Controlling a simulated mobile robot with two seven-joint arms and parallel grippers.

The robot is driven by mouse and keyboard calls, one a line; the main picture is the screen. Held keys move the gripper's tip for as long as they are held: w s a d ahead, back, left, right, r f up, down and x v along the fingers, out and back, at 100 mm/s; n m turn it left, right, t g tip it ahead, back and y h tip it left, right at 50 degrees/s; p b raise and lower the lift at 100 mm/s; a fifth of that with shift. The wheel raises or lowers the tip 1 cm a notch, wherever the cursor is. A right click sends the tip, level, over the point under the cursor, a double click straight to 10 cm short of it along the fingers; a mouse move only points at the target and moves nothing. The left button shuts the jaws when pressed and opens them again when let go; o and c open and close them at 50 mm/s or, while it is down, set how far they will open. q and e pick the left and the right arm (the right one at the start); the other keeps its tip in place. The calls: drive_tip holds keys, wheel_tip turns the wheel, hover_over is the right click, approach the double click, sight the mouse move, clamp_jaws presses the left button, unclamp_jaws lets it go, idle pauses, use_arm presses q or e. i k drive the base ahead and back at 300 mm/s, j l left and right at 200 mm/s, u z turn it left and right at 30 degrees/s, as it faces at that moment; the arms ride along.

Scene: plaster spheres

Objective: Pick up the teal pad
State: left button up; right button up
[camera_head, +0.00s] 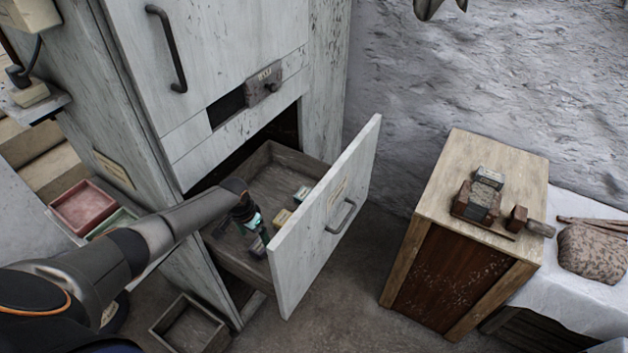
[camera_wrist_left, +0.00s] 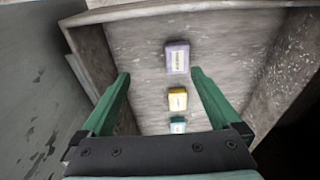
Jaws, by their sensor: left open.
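The teal pad (camera_head: 302,193) lies in the open drawer (camera_head: 285,160), farthest back in a row with a yellow pad (camera_head: 282,217) and a purple pad (camera_head: 258,246). In the left wrist view the teal pad (camera_wrist_left: 177,125) shows low between the green fingers, close to the gripper's body. The yellow pad (camera_wrist_left: 178,99) and the purple pad (camera_wrist_left: 177,57) are above it there. My left gripper (camera_head: 258,230) is open and empty, pointing down into the drawer, left of the teal pad and apart from it. My right gripper is not in view.
The drawer's tall white front (camera_head: 325,225) stands right of the pads, and the cabinet (camera_head: 230,60) rises behind. A wooden cabinet (camera_head: 440,260) with small blocks on top stands at the right. Red (camera_head: 85,207) and green trays sit at the left. An empty tray (camera_head: 190,325) is on the floor.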

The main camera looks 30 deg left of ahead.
sight(302, 194)
drive_tip(key=i, duration=0.95)
